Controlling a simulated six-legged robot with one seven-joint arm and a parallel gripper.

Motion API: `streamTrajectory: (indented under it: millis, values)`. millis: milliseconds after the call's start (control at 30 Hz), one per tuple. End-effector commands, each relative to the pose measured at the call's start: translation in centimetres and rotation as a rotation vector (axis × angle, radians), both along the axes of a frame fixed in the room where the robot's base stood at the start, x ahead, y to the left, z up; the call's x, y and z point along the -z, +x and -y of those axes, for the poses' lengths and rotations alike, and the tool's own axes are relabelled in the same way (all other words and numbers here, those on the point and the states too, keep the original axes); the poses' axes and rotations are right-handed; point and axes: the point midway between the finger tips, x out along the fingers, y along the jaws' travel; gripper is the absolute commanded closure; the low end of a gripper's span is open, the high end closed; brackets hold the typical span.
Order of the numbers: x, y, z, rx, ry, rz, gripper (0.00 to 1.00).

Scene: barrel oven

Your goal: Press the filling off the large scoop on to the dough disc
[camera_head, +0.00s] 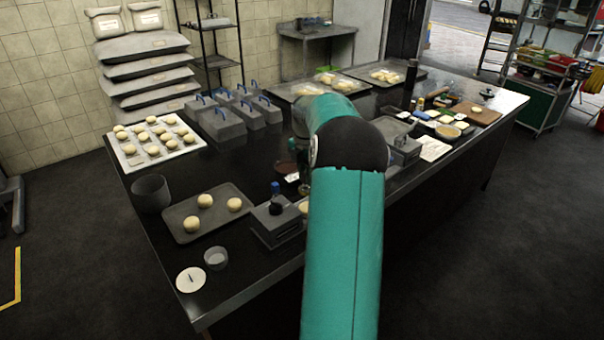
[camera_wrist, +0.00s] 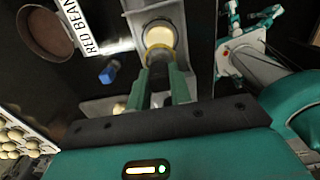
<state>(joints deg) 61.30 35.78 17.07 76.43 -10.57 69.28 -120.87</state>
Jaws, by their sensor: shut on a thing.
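In the wrist view my gripper (camera_wrist: 162,76) is shut on a dark tool with a yellow ring (camera_wrist: 160,53), which I take for the large scoop; most of its handle lies between the fingers. Just beyond the ring, a pale round surface (camera_wrist: 160,36) shows inside a grey holder (camera_wrist: 146,16); it looks like the dough disc. I cannot tell whether the scoop touches it. No filling on the scoop can be made out. In the head view my arm hides the scoop and disc.
A brown bowl (camera_wrist: 45,32) stands by a "RED BEAN" card (camera_wrist: 94,27). A blue knob (camera_wrist: 108,74) is left of the fingers. In the head view, a tray of dough balls (camera_head: 178,222), a dark bowl (camera_head: 151,194) and blue-handled grey boxes (camera_head: 222,124) stand on the table.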

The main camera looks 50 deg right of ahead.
Motion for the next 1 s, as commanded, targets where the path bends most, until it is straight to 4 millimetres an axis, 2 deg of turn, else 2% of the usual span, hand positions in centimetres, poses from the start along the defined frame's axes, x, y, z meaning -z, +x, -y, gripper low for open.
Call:
streamTrajectory:
  millis: [500,700,1000]
  values:
    - [4.8,0.0,0.2,0.001,0.000,-0.001,0.99]
    - [5.7,0.0,0.0,0.000,-0.001,0.000,0.99]
    - [5.7,0.0,-0.1,0.000,-0.001,0.000,0.99]
